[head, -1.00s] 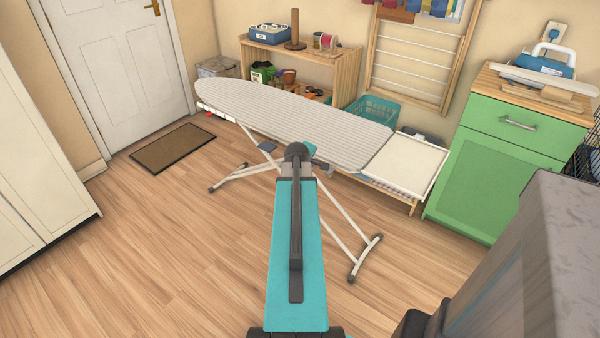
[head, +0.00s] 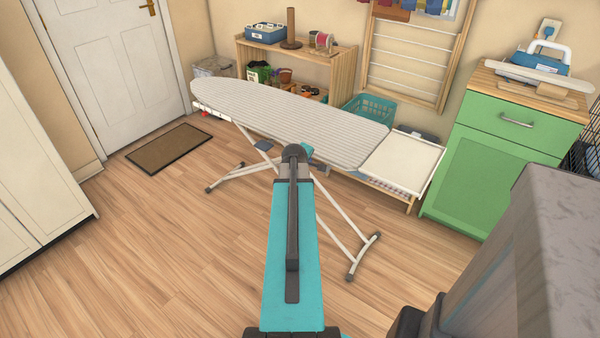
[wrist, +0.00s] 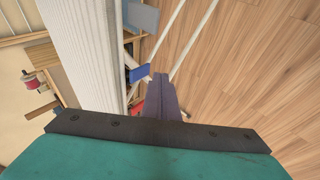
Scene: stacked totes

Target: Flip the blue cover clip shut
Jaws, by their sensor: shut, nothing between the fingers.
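A small blue clip (wrist: 140,73) shows in the wrist view beside the near long edge of the ironing board (wrist: 75,45), with the board's white legs behind it. My gripper (wrist: 161,78) is shut and empty, its fingertips just right of and slightly below the clip in that picture. I cannot tell whether they touch it. In the head view the ironing board (head: 270,115) stands across the middle. My own arm hides the gripper there, and I cannot make out the clip. Whether the clip is open or closed is unclear.
A grey-blue panel (wrist: 141,17) is above the clip in the wrist view, and a red part (wrist: 138,106) lies below it. White legs (head: 345,225) stand under the board. A green cabinet (head: 480,180) is at right. Wooden floor (head: 150,240) is free at left.

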